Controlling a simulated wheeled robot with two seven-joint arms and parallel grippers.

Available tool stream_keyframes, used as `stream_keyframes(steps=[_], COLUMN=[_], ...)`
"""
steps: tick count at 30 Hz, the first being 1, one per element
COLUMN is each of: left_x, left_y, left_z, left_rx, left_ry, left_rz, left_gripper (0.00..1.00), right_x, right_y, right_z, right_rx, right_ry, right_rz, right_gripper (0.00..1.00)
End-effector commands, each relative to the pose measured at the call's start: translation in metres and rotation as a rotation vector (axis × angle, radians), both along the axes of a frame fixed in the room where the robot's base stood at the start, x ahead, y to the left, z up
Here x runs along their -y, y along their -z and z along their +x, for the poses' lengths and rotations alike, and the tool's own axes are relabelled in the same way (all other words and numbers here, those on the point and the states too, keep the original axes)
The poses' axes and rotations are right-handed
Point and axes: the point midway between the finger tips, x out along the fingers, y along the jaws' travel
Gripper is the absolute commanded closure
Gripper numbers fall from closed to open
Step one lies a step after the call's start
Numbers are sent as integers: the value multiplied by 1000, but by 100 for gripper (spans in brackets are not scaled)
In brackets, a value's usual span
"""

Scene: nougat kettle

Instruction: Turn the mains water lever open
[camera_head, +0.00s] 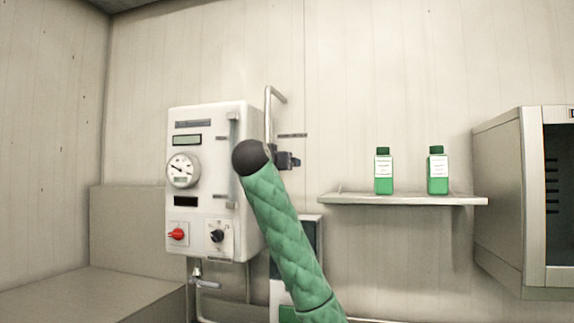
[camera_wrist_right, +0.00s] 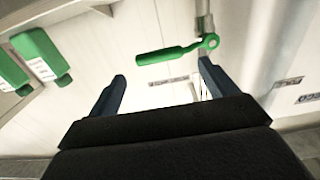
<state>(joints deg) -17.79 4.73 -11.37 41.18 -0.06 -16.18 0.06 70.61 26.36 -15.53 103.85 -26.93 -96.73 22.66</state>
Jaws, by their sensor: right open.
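The green lever (camera_wrist_right: 170,54) shows in the right wrist view, with a long handle pointing left and a round ring end at its right. It lies just beyond the fingertips of my right gripper (camera_wrist_right: 162,70), which is open and empty. The lever appears apart from both fingers. A small label (camera_wrist_right: 168,80) is on the wall by it. In the head view my right gripper (camera_head: 289,160) is a small dark shape beside the boiler unit, partly behind my green-sleeved arm. I cannot make out the lever there. My left gripper is in neither view.
The white boiler unit (camera_head: 188,148) carries a gauge (camera_head: 182,170), a red knob (camera_head: 177,234) and a black knob (camera_head: 217,236). A bent pipe (camera_head: 268,115) rises beside it. A shelf (camera_head: 400,200) holds two green bottles; a grey cabinet (camera_head: 500,190) stands right.

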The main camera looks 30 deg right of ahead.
Motion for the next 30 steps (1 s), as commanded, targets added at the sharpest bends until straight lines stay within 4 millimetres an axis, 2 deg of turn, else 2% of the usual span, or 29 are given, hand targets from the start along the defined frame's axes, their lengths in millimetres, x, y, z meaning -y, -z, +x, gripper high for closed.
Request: stream_keyframes(steps=[5, 12, 21, 30], left_x=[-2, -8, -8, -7], left_y=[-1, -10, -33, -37], left_z=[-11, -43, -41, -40], left_rx=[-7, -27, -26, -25], left_ry=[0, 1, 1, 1], left_rz=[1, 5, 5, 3], left_gripper=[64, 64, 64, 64], right_x=[7, 26, 53, 61], right_y=[-5, -7, -5, -3], right_z=[3, 19, 43, 50], right_rx=[3, 1, 1, 3], right_ry=[5, 6, 5, 3], right_rz=[1, 1, 1, 1], right_gripper=[15, 15, 15, 15])
